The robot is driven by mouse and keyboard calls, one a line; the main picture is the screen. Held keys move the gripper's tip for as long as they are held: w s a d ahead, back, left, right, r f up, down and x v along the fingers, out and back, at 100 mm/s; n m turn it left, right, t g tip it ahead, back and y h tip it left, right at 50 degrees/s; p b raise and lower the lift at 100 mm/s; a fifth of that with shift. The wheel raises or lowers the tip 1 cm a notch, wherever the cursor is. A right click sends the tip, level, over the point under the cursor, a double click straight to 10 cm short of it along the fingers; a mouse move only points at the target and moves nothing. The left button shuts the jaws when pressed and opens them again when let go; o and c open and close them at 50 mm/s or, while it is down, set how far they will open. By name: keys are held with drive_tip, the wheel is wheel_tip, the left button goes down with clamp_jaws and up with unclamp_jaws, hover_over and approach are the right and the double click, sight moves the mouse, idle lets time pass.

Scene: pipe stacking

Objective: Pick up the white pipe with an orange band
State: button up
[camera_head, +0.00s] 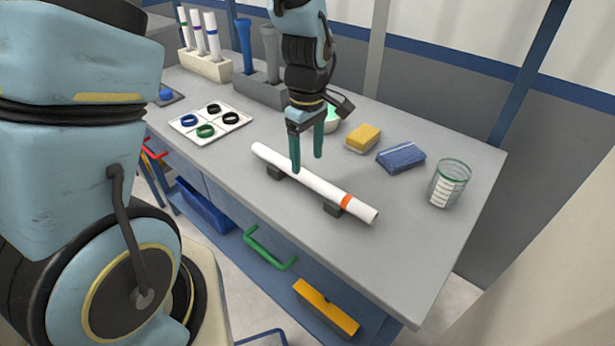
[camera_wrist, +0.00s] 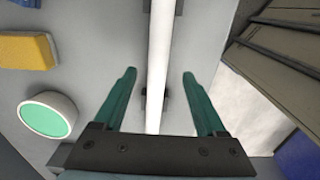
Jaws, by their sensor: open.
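The white pipe (camera_head: 312,182) lies across two dark supports on the grey workbench, and its orange band (camera_head: 346,202) is near its lower right end. My gripper (camera_head: 307,165) is open, its green fingers pointing down over the left-middle part of the pipe. In the wrist view the pipe (camera_wrist: 160,60) runs between the open fingers (camera_wrist: 158,75), apart from both. The band is not visible in the wrist view. In the head view one finger overlaps the pipe; I cannot tell the exact height of the tips above it.
A yellow sponge (camera_head: 363,138), a blue folded cloth (camera_head: 401,157) and a glass beaker (camera_head: 449,184) stand right of the gripper. A green-and-white bowl (camera_wrist: 47,116) is nearby. A tray with coloured rings (camera_head: 210,122) and a rack of white tubes (camera_head: 205,66) are at the left.

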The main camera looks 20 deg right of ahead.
sight(307, 173)
drive_tip(key=shift+w+d+f+p, duration=0.1)
drive_tip(key=shift+f+p, duration=0.35)
drive_tip(key=shift+f, duration=0.95)
drive_tip(key=shift+w+f+p, duration=0.1)
drive_tip(key=shift+f+p, duration=0.35)
drive_tip(key=shift+f, duration=0.9)
clamp_jaws()
